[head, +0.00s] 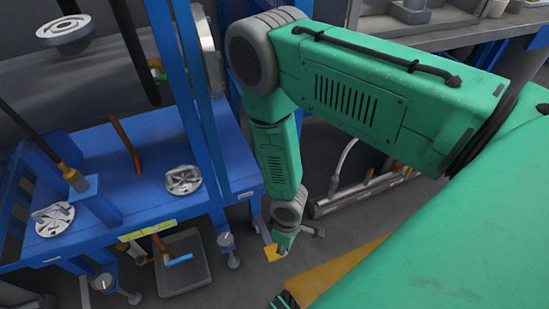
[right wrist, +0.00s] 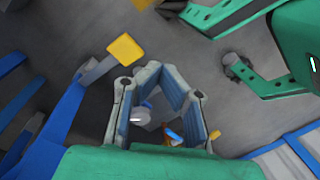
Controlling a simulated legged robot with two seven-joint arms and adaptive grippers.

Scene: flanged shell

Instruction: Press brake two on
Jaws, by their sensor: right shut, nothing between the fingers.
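A yellow pedal (head: 274,252) shows low beside the right corner of the blue workstation (head: 130,180). In the right wrist view the yellow pad (right wrist: 125,47) sits on a pale lever at the end of a blue leg. I cannot read which brake it is. My right gripper (head: 284,239) is shut and empty, pointing down close to the pedal; the head view does not show whether they touch. In the wrist view my right gripper (right wrist: 162,92) is apart from the pad in the picture, below and right of it. My left gripper is not in view.
An orange lever with a blue end (head: 178,260) stands above a grey plate (head: 183,272). Metal castered feet (head: 225,243) stand under the workstation. Metal parts (head: 183,180) lie on its blue top. A pale rail with a hose (head: 360,190) lies right of my forearm. Grey floor (head: 325,235) is open nearby.

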